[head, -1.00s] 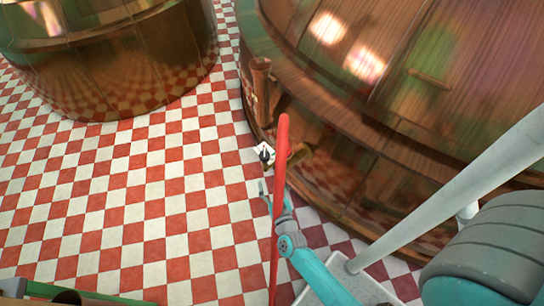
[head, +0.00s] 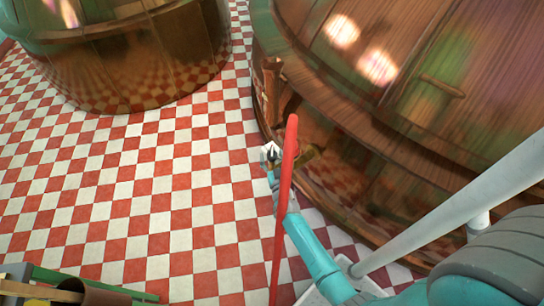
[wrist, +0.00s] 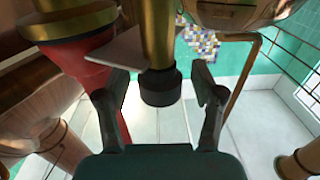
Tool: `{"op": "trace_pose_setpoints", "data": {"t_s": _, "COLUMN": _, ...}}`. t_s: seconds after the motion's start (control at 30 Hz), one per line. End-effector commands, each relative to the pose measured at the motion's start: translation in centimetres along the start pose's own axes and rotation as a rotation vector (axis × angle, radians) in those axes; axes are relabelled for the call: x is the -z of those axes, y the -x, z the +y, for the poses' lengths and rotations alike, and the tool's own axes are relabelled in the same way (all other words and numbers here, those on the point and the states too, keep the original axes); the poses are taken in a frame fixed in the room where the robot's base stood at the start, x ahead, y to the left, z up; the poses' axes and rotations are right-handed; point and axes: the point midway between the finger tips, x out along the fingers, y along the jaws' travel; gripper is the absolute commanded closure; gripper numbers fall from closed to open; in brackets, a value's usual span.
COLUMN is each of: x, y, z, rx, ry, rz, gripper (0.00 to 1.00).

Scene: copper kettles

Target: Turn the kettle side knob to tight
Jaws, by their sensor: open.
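The kettle side knob (wrist: 160,88) is a dark, short cylinder on the end of a brass shaft (wrist: 157,35) in the wrist view. My gripper (wrist: 155,93) is open, with one finger to the left of the knob and one to the right. Gaps show on both sides, so I see no grip on it. A pale flat plate (wrist: 120,55) sits behind the shaft on the left. In the head view my gripper (head: 271,166) is at the lower side of the large copper kettle (head: 400,110), beside the small white plate (head: 267,147). The knob's setting cannot be read.
A red pole (head: 284,205) crosses in front of my arm in the head view. A second copper kettle (head: 130,70) stands at the upper left. The red and white checked floor (head: 130,200) between is clear. A green-edged box (head: 95,282) is at the lower left.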

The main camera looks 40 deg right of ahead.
Motion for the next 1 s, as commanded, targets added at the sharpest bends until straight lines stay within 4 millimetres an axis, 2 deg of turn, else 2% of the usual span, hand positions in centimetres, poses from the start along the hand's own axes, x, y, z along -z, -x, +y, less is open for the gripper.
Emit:
{"op": "trace_pose_setpoints", "data": {"t_s": 0.3, "x": -0.04, "y": -0.28, "z": 0.01, "rx": 0.0, "ry": 0.0, "rz": -0.001, "gripper": 0.32}}
{"op": "trace_pose_setpoints", "data": {"t_s": 0.33, "x": -0.03, "y": -0.28, "z": 0.01, "rx": 0.0, "ry": 0.0, "rz": -0.001, "gripper": 0.35}}
{"op": "trace_pose_setpoints", "data": {"t_s": 0.57, "x": -0.02, "y": -0.27, "z": 0.0, "rx": 0.0, "ry": 0.0, "rz": 0.0, "gripper": 0.92}}
{"op": "trace_pose_setpoints", "data": {"t_s": 1.0, "x": 0.01, "y": -0.3, "z": -0.11, "rx": -0.028, "ry": -0.001, "rz": 0.0, "gripper": 0.93}}
